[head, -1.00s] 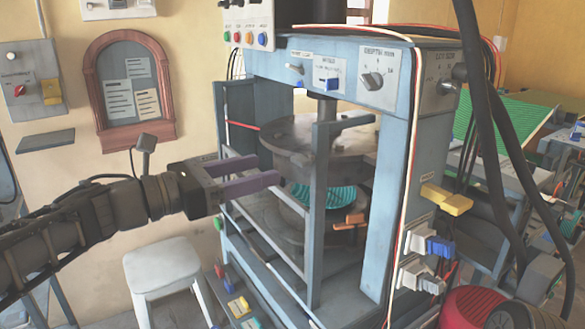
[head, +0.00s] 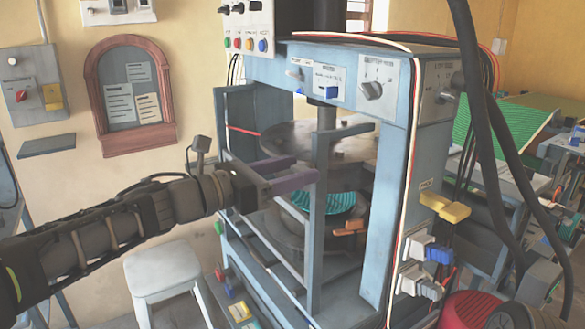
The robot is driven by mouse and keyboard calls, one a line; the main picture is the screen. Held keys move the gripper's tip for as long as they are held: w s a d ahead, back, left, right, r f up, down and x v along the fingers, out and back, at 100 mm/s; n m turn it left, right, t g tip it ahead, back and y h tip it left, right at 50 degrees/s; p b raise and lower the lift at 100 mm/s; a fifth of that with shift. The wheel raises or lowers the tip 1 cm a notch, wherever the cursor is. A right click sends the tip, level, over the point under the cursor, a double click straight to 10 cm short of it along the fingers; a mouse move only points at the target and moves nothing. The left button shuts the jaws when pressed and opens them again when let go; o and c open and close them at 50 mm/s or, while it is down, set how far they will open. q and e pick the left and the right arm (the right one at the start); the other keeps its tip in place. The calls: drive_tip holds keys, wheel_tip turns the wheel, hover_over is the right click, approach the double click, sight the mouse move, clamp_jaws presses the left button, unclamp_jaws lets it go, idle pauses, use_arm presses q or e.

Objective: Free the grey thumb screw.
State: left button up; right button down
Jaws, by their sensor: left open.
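I cannot make out the grey thumb screw for certain; the parts around the plates are small and dark. The blue-grey press frame (head: 396,190) holds a round dark upper plate (head: 290,137). Below it lies a ribbed teal disc (head: 325,201), partly behind a front post. My left gripper (head: 305,168) has purple fingers, which are apart with nothing seen between them. It reaches in from the left, its tips beside the front post and just below the upper plate in the picture. Whether it touches anything is unclear. My right gripper is not in view.
An orange part (head: 348,228) sits by the teal disc. A yellow handle (head: 446,206) sticks out from the press's right side. Black hoses (head: 497,130) hang at the right. A white stool (head: 163,268) stands below my left arm.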

use_arm(q)
drive_tip(key=shift+c, duration=0.6)
clamp_jaws()
